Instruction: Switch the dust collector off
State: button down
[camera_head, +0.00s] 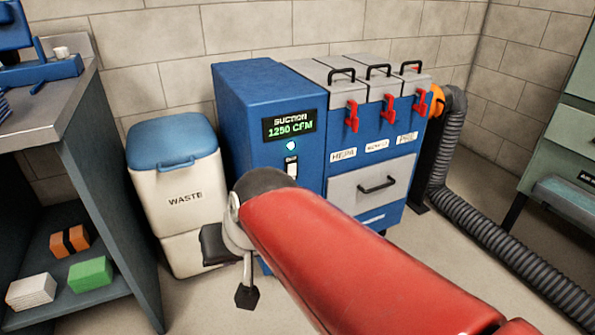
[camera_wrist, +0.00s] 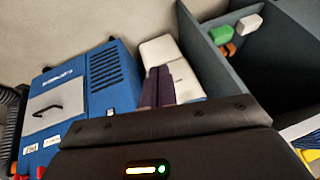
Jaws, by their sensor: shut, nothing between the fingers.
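The blue dust collector (camera_head: 240,105) stands against the back wall. Its display (camera_head: 289,125) reads SUCTION 1250 CFM, and a green lamp (camera_head: 291,146) is lit below it. A small light switch (camera_head: 291,168) with a label above it is on the front panel, just above my red arm, which hides the lower front. The collector (camera_wrist: 98,65) also shows at left in the wrist view, rotated. My gripper (camera_wrist: 158,71) is shut and empty, its two dark fingers together, pointing towards the white bin beside the collector. It appears apart from the switch.
A white waste bin (camera_head: 175,195) with a blue lid stands left of the collector. A workbench (camera_head: 95,160) with boxes on its shelf is further left. A grey hose (camera_head: 480,215) runs along the right. Red latches (camera_head: 352,116) are on the filter section.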

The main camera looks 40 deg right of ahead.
jog(key=w+d+f+m+t+b, duration=0.2)
jog(key=w+d+m+b, duration=0.1)
jog(key=w+d+m, duration=1)
jog(key=d+f+m+t+h, duration=0.1)
jog(key=d+m+h, duration=0.2)
jog(key=d, duration=1.4)
jog(key=shift+s+d+m+t+b, duration=0.25)
jog(key=shift+s+m+t+b, duration=0.15)
jog(key=shift+m, duration=0.3)
jog(key=shift+f, duration=0.2)
send_near(293, 169)
jog(key=x, duration=0.5)
jog(key=shift+s+f, duration=0.25)
jog(key=shift+f, duration=0.2)
jog(key=shift+w, duration=0.55)
jog(key=shift+r+p, duration=0.1)
jog(key=shift+p, duration=0.35)
